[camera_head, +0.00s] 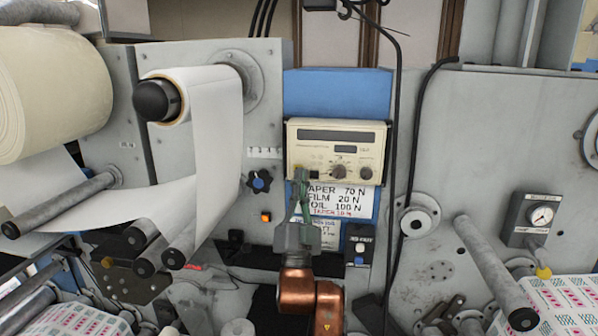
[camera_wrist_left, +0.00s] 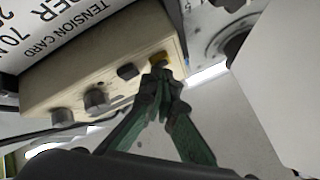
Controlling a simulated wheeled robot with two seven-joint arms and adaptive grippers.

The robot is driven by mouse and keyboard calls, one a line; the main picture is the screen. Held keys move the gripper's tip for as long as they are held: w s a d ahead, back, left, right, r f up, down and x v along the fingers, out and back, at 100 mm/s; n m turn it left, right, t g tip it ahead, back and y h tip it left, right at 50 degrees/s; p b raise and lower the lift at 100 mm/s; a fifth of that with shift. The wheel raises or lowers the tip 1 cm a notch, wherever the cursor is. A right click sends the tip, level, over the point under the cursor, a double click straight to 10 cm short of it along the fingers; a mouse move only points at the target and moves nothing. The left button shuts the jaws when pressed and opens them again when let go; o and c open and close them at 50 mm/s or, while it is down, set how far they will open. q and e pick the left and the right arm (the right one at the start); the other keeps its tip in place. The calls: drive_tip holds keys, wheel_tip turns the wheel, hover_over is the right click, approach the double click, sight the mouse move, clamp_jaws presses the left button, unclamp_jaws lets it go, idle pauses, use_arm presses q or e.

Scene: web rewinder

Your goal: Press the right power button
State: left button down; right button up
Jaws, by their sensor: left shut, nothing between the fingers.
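A cream control box (camera_head: 371,139) is mounted on the machine in front of me, with a display strip on top and buttons and knobs below. In the left wrist view the box (camera_wrist_left: 120,38) shows a yellow button (camera_wrist_left: 158,59), a dark button (camera_wrist_left: 128,71) and two dark knobs (camera_wrist_left: 95,101). I cannot tell which one is the right power button. My left gripper (camera_head: 301,178) is shut and empty, with its green fingers at the box's lower left corner. In the left wrist view its fingertips (camera_wrist_left: 160,82) are right at the yellow button; contact cannot be told. My right gripper is not in view.
A paper tension card (camera_head: 347,200) hangs under the box. A small switch box (camera_head: 359,244) is lower right, and an orange button (camera_head: 265,216) and a blue knob (camera_head: 259,181) are left. A paper roll (camera_head: 215,120) and a black cable (camera_head: 397,130) flank the box.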

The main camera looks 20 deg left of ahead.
use_arm(q)
drive_tip(key=shift+s, duration=0.1)
idle(0.3)
drive_tip(key=shift+s+d, duration=0.1)
drive_tip(key=shift+s, duration=0.25)
drive_tip(key=shift+s, duration=0.1)
drive_tip(key=shift+s+d+p, duration=0.15)
drive_tip(key=shift+s+d, duration=0.1)
drive_tip(key=shift+s, duration=0.7)
drive_tip(key=shift+s+d+p, duration=0.1)
drive_tip(key=shift+s+d, duration=0.15)
drive_tip(key=shift+s, duration=0.7)
drive_tip(key=shift+s+d+p, duration=0.15)
drive_tip(key=shift+s+d, duration=0.1)
drive_tip(key=shift+s, duration=0.7)
